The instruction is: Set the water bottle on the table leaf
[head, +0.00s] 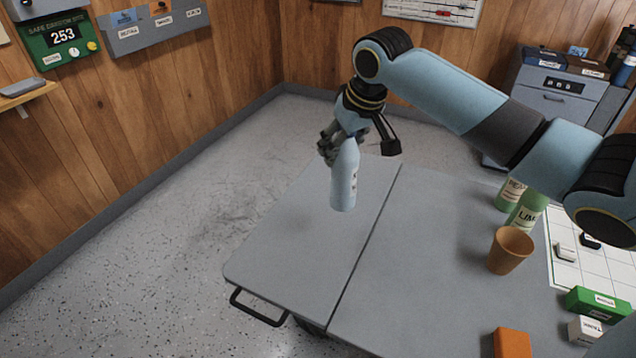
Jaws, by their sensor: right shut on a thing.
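A pale blue water bottle (344,181) is held upright in the head view, over the left section of the grey table. My right gripper (344,143) is shut on the upper part of the bottle, and its fingers hide the bottle's top. The table leaf (305,237) is the left section, marked off by a seam, with a dark handle on its front edge. I cannot tell for sure whether the bottle's base touches the leaf or hangs above it. My left gripper does not show.
On the right section stand an orange-brown cup (509,251), two green bottles (526,212), an orange block (511,343), a green box (597,303) and a white box (585,330). A white gridded board (580,268) lies at the right. The leaf is otherwise bare.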

